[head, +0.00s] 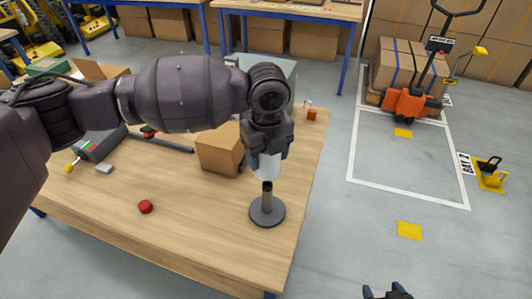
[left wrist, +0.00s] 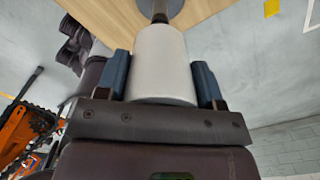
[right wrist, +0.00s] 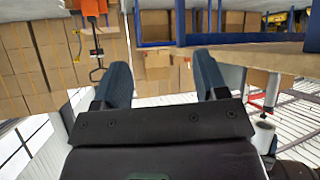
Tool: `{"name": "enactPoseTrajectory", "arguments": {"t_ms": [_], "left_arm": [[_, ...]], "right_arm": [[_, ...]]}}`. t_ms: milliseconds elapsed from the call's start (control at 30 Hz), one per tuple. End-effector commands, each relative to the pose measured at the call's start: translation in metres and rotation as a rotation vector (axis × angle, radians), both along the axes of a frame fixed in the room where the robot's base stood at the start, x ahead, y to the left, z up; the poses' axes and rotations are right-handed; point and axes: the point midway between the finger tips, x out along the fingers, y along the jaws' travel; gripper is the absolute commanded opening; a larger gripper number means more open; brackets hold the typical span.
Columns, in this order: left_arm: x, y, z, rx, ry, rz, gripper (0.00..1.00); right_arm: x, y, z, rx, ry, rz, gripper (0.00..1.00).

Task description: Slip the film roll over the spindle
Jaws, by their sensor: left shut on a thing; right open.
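The white film roll (head: 266,166) is held upright in my left gripper (head: 267,150). In the left wrist view the roll (left wrist: 163,65) sits between the two blue fingers of the left gripper (left wrist: 162,82). The spindle (head: 267,196) is a dark post on a round grey base (head: 266,212), standing near the table's right edge. The roll's lower end is at the spindle's top, in line with it; I cannot tell whether the tip is inside the roll. My right gripper (head: 388,293) is open and empty, right of the table; its spread fingers show in the right wrist view (right wrist: 163,85).
Clear table lies around the spindle's base. An orange pallet jack (head: 410,103) stands on the floor at the right.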

Motion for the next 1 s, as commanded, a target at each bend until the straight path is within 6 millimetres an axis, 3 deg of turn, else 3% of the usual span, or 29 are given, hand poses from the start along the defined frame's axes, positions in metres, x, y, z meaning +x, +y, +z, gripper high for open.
{"name": "enactPoseTrajectory", "arguments": {"t_ms": [267,700,1000], "left_arm": [[0.0,-0.002,-0.005,0.0,0.001,-0.043,0.35],[0.0,-0.002,-0.035,0.0,0.003,-0.043,0.35],[0.0,-0.002,-0.038,0.0,-0.001,-0.042,0.35]], "right_arm": [[-0.001,0.0,-0.003,-0.002,0.0,0.003,0.66],[0.004,0.003,-0.02,0.0,0.01,0.009,0.66],[0.008,0.004,-0.015,0.0,-0.006,0.011,0.66]]}}
